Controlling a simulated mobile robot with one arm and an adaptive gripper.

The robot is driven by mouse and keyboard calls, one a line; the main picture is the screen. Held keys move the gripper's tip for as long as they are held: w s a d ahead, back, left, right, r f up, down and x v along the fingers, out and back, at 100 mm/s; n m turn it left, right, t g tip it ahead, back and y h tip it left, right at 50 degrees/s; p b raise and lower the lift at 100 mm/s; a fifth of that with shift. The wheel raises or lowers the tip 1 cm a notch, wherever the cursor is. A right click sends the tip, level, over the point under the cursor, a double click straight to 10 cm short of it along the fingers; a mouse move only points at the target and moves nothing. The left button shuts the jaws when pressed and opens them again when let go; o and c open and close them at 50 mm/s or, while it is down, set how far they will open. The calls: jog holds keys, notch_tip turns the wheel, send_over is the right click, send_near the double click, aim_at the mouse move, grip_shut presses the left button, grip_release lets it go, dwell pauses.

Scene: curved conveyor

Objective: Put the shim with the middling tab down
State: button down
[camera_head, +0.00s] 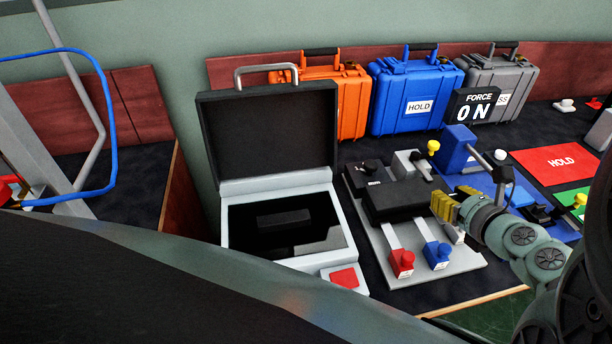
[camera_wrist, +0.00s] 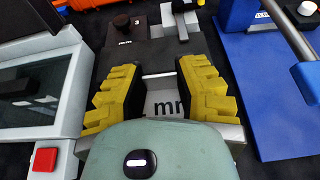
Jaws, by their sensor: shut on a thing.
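My gripper (camera_head: 446,206) has its yellow fingers closed at the right side of the black block on the grey fixture plate (camera_head: 440,272). In the wrist view my gripper (camera_wrist: 158,82) is shut on a light grey piece (camera_wrist: 158,92) between the pads, seemingly a shim. Dark letters like "mm" show just below it. The fingers hide its tab and most of its shape. Two other shims have their tabs at the plate's front: a red tab (camera_head: 402,262) and a blue tab (camera_head: 437,254), each with a small white label too small to read.
The black block (camera_head: 395,200) lies on the plate beside my fingers. An open case-like device (camera_head: 355,262) stands left. A blue stand (camera_head: 457,150) is close on the right, with a "0 N" force display (camera_head: 473,106) behind.

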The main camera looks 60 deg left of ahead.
jog(key=p, duration=0.4)
send_over(396, 188)
jog(key=shift+d+f, duration=0.15)
jog(key=shift+f, duration=0.35)
jog(key=shift+a+f+b, duration=0.15)
jog(key=shift+f+b, duration=0.45)
jog(key=shift+f, duration=0.3)
jog(key=shift+a+f+b, duration=0.1)
jog(key=shift+f+b, duration=0.45)
jog(key=shift+f, duration=0.35)
jog(key=shift+f, duration=0.15)
jog(key=c, duration=0.8)
grip_release()
jog(key=shift+o, duration=0.2)
